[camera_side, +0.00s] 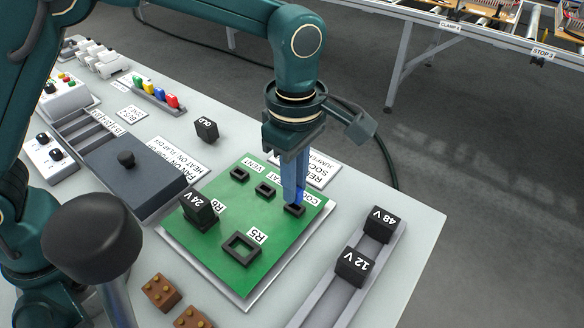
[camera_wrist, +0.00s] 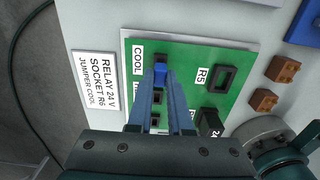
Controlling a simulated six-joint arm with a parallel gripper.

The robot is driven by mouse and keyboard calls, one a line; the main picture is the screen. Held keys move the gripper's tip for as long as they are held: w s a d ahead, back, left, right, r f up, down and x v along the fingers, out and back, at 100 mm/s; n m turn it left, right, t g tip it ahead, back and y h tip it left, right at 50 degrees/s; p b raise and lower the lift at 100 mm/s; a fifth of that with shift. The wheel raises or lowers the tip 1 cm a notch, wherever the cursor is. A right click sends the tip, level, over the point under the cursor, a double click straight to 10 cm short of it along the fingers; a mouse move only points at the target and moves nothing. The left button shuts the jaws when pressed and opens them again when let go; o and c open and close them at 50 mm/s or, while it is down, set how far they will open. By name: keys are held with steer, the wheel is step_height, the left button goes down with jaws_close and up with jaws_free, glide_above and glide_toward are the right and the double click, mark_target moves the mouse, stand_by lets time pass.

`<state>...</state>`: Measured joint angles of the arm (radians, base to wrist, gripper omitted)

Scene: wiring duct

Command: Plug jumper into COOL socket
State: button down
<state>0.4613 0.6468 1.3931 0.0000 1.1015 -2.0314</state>
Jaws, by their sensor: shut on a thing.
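My gripper (camera_side: 295,190) points down over the green board (camera_side: 210,232), at its far right corner. It is shut on a small blue jumper (camera_wrist: 161,74), which shows between the fingertips (camera_wrist: 160,86) in the wrist view. The black COOL socket (camera_side: 294,211) is directly under the fingertips. In the wrist view the jumper lies at the COOL socket (camera_wrist: 161,60), beside the COOL label (camera_wrist: 138,58), and covers part of it. The fingers hide most of the jumper in the side view, so I cannot tell how deep it sits.
Two more small sockets (camera_side: 264,190) stand in line with COOL. A 24 V relay (camera_side: 200,210) stands upright on the board near the empty R5 socket (camera_side: 241,248). A rail with 48 V (camera_side: 379,224) and 12 V (camera_side: 353,266) blocks lies to the right.

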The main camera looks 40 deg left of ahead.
steer(key=shift+f, duration=0.9)
stand_by(0.4)
steer(key=c, duration=0.8)
jaws_free()
steer(key=shift+o, duration=0.2)
steer(key=shift+r, duration=2.55)
